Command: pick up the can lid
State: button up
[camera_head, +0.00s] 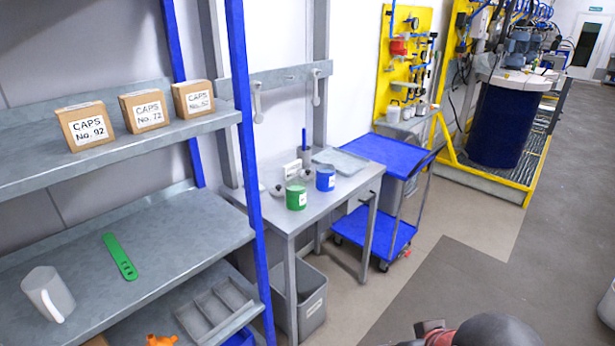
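A green can (296,196) and a blue can (326,178) stand upright on the grey metal table (345,193). Small round pieces with dark knobs (278,188) lie beside the green can; they may be lids, but they are too small to tell. I cannot make out a can lid for certain. Part of my arm shows at the bottom right edge. My gripper's fingers are not in view.
A grey shelf (200,245) with a blue post stands at left, holding a white jug (48,294), a green strip (120,257) and CAPS boxes (150,110). A blue cart (385,150) stands beyond the table.

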aim_at(308, 174)
jog(key=i+u, duration=0.15)
jog(key=u, duration=0.2)
jog(key=i+l+u, duration=0.1)
jog(key=u, duration=0.3)
jog(key=i+l+u, duration=0.1)
jog(key=i+l, duration=0.15)
jog(key=i+l+u, duration=0.1)
jog(key=i+l, duration=0.15)
jog(key=i+l+u, duration=0.15)
jog(key=l, duration=0.3)
jog(key=i+l+u, duration=0.1)
jog(key=i+l, duration=0.2)
jog(key=i+l+u, duration=0.1)
jog(key=l, duration=0.35)
jog(key=i+l+u, duration=0.1)
jog(key=i+l, duration=0.3)
jog(key=l, duration=0.2)
jog(key=i+l, duration=0.15)
jog(key=l, duration=0.15)
jog(key=i+l, duration=0.1)
jog(key=l, duration=0.2)
